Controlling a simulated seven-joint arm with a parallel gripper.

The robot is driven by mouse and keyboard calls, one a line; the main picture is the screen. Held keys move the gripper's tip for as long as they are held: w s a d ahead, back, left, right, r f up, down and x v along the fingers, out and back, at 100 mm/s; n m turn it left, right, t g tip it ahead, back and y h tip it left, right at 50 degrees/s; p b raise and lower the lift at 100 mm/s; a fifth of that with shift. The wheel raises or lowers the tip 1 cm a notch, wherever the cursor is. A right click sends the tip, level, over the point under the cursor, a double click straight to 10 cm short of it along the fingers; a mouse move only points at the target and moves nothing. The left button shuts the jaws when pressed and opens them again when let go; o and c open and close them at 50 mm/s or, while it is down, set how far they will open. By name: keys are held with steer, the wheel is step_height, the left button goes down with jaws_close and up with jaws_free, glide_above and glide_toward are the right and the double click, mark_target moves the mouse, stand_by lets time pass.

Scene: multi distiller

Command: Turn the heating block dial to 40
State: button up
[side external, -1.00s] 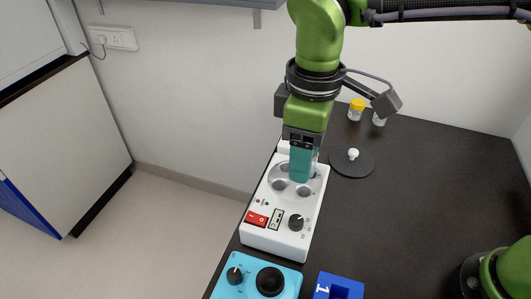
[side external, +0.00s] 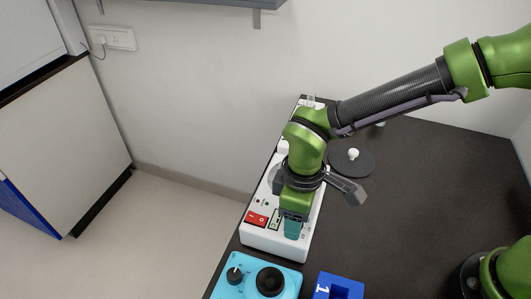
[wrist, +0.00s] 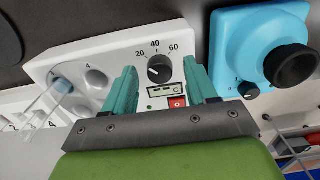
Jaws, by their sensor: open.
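The white heating block (side external: 262,240) stands near the left edge of the black table. Its black dial (wrist: 159,69) shows in the wrist view with the marks 20, 40 and 60 around its upper side; I cannot clearly tell which mark its pointer faces. My gripper (wrist: 160,67) is open, with one teal finger on each side of the dial and a gap to it. In the side external view my gripper (side external: 293,229) points down over the front of the block and hides the dial. Whether the fingertips are at the dial's height is unclear.
A red switch (wrist: 177,103) and a small display lie beside the dial. A light-blue device (side external: 252,290) with a large black knob stands close in front, next to a blue block (side external: 338,288) marked 1. A dark disc (side external: 352,162) lies behind right.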

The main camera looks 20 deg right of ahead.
steer(key=shift+f, duration=0.15)
steer(key=shift+c, duration=0.5)
steer(key=c, duration=1)
steer(key=shift+o, duration=0.2)
steer(key=shift+m, duration=0.3)
steer(key=m, duration=0.4)
steer(key=shift+m, duration=2)
steer(key=o, duration=1.1)
steer(key=shift+c, duration=0.2)
